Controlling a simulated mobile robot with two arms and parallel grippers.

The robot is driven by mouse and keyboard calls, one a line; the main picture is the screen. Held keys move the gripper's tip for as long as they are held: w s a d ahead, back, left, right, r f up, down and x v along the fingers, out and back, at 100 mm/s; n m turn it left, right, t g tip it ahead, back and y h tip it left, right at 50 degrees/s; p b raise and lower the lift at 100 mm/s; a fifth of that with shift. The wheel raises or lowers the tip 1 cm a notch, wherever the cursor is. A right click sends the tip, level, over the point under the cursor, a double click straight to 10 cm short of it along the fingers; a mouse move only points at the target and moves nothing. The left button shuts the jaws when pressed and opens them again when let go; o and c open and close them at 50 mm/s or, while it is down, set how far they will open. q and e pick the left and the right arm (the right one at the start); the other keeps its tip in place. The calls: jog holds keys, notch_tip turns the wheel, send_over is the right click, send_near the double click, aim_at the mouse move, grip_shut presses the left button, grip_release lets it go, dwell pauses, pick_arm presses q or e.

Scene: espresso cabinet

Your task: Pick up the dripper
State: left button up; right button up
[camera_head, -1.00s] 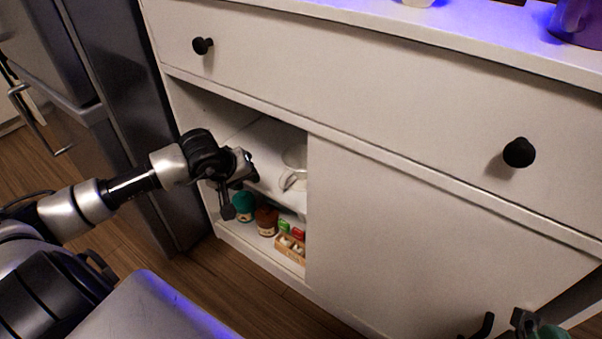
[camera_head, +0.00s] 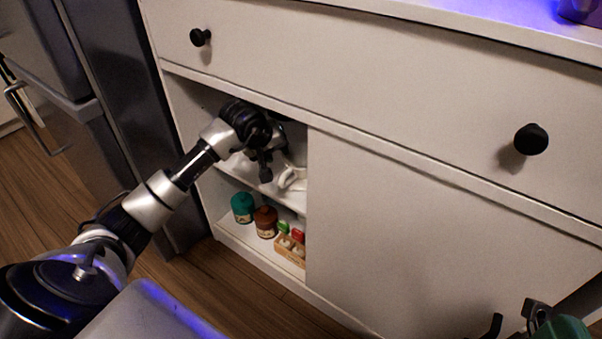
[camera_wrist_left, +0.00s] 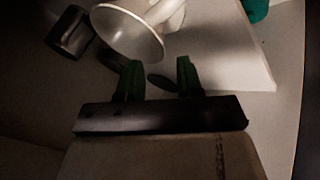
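The white dripper (camera_head: 292,179) sits on the upper shelf (camera_head: 238,168) inside the open left part of the cabinet, partly hidden by my left gripper. In the left wrist view its round rim (camera_wrist_left: 128,32) faces the camera, just beyond the fingers. My left gripper (camera_head: 273,165) reaches into the opening beside the dripper. In the wrist view its two green-padded fingers (camera_wrist_left: 159,78) are apart with nothing clearly between them.
A teal jar (camera_head: 242,207), a brown jar (camera_head: 265,221) and a small wooden box (camera_head: 290,249) stand on the lower shelf. A dark object (camera_wrist_left: 70,32) lies left of the dripper in the wrist view. The sliding door (camera_head: 420,230) covers the right side.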

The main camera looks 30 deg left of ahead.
aim_at(284, 159)
pick_arm(q)
jog(key=b+x, duration=0.1)
jog(key=x, duration=0.3)
jog(key=shift+f, duration=0.4)
jog(key=shift+w, duration=0.1)
jog(key=shift+c, duration=0.4)
grip_shut()
jog(key=shift+r, duration=0.1)
